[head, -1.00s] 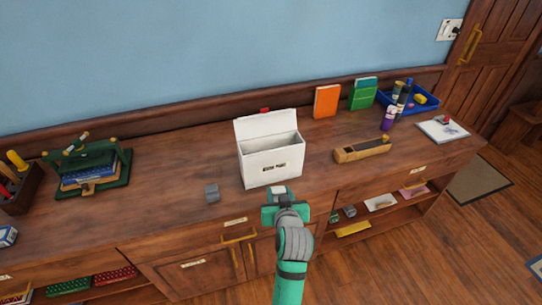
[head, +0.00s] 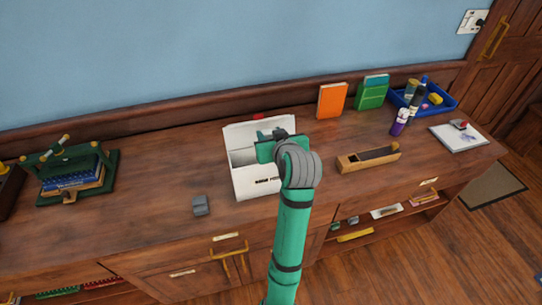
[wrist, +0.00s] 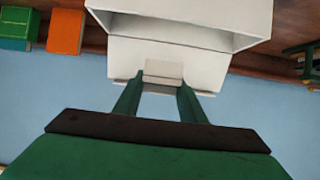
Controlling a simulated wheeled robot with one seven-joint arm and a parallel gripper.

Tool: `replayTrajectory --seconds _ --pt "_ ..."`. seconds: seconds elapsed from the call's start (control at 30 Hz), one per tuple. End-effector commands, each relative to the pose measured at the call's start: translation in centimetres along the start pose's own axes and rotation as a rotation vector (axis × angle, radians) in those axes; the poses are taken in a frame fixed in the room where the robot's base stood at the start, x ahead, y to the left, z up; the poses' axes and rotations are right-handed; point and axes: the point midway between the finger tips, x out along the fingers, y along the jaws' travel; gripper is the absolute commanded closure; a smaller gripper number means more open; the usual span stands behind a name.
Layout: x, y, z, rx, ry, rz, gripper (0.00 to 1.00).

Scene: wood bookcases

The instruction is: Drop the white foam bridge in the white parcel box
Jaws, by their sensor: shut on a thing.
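The white parcel box (head: 247,182) stands on the wooden counter with its lid raised at the back. It also fills the top middle of the wrist view (wrist: 215,12). My gripper (head: 274,139) is over the right part of the box opening in the head view. In the wrist view my green fingers (wrist: 161,84) are shut on the white foam bridge (wrist: 163,70), which shows pale between their tips against the white lid. In the head view the bridge is hidden behind my gripper. I cannot tell its exact height above the opening.
A grey block (head: 200,205) lies left of the box, and a wooden plane (head: 368,158) lies to the right. An orange book (head: 332,100) and a green book (head: 371,93) stand behind. A blue tray (head: 440,108) sits at far right. A green press (head: 70,170) stands at left.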

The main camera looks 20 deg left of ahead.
Motion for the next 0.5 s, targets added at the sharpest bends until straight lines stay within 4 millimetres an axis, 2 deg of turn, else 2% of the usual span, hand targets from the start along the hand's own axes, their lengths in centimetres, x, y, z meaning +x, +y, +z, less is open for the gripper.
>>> replayTrajectory --seconds 0.27,0.5 --pt "0.8 -0.5 1.5 -0.001 -0.002 -0.007 0.84" --pt "1.9 -0.3 3.9 0.000 -0.003 -0.005 0.84"
